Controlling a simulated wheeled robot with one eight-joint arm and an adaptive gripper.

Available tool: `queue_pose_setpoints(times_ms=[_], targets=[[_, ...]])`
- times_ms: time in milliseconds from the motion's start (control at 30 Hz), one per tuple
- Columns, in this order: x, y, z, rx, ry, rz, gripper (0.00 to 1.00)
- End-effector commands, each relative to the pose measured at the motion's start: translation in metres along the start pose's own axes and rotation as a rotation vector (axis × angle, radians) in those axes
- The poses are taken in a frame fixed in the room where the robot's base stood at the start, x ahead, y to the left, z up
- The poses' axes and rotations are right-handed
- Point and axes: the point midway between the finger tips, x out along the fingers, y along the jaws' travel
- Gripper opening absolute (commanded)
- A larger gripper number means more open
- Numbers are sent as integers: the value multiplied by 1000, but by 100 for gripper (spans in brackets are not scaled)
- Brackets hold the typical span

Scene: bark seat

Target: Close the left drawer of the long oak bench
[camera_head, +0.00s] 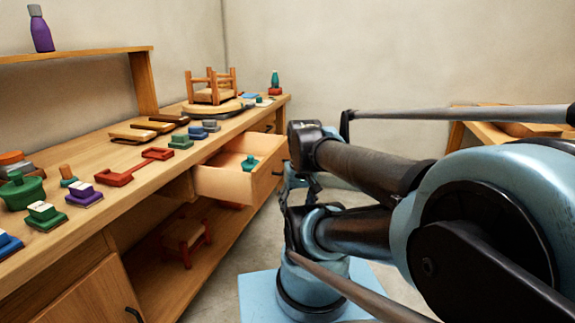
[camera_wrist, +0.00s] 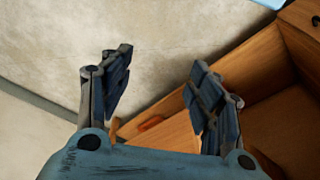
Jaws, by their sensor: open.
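The long oak bench (camera_head: 150,190) runs along the left wall in the head view. One of its drawers (camera_head: 226,184) is pulled out, with a small teal piece (camera_head: 249,163) inside. My gripper (camera_head: 298,182) is just right of the drawer's front, partly hidden by my arm; I cannot tell whether they touch. In the wrist view my gripper (camera_wrist: 163,75) is open, its two fingers wide apart with nothing between them. Wooden panels (camera_wrist: 245,72) show behind and right of the right finger.
Painted blocks, red brackets (camera_head: 133,167) and a small stool model (camera_head: 211,88) lie on the bench top. A small stool (camera_head: 185,238) stands on the lower shelf. Another wooden table (camera_head: 490,128) is at the right. Some bare floor (camera_head: 245,245) shows beside the bench.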

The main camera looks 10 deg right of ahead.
Motion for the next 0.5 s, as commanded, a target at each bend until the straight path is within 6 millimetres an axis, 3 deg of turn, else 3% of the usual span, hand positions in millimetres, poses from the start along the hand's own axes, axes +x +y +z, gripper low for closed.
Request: queue_pose_setpoints(times_ms=[33,200,500], targets=[[-5,0,-9,17,-5,-10,36],[-21,-1,-39,83,-25,-65,0],[-41,6,-101,196,-50,-172,0]])
